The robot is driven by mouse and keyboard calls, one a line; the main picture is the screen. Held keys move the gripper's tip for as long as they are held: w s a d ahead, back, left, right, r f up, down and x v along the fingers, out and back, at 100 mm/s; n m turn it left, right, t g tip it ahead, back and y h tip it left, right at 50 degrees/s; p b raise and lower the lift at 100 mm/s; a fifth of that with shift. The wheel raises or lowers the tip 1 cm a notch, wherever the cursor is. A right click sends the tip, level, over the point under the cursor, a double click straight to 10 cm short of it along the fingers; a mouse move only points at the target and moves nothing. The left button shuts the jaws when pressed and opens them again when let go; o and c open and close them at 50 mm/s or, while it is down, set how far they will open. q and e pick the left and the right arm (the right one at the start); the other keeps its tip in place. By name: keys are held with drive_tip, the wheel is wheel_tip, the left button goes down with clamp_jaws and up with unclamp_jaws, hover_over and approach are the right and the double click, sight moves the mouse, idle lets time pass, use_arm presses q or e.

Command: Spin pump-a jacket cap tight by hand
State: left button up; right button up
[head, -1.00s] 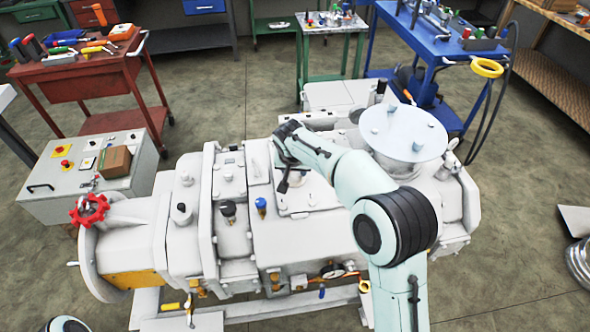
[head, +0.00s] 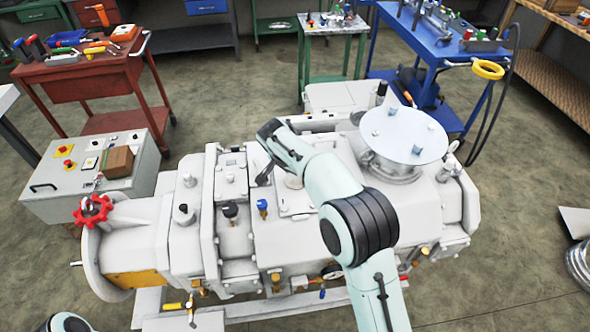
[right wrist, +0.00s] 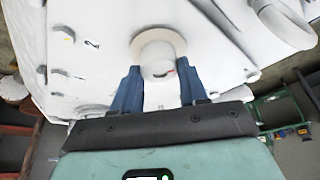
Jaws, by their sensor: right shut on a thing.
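The pump (head: 300,235) is a large pale-grey machine across the middle of the head view. In the right wrist view a short white cylindrical cap (right wrist: 158,62) stands in front of a beige ring on the pump's pale surface. My right gripper (right wrist: 158,75) has its two blue fingers on either side of this cap and is shut on it. In the head view my right arm reaches over the pump from the lower right, and its wrist largely hides the gripper and cap. My left gripper is out of view.
A red handwheel (head: 92,210) is at the pump's left end. A round metal plate (head: 403,135) tops its right part. A grey control box (head: 60,190) stands at the left.

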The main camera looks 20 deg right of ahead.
drive_tip(key=shift+w+r, duration=0.1)
drive_tip(key=shift+r, duration=0.1)
drive_tip(key=o, duration=1.1)
drive_tip(key=shift+c, duration=0.2)
drive_tip(key=shift+f, duration=0.1)
drive_tip(key=v, duration=1.3)
drive_tip(key=shift+p, duration=0.45)
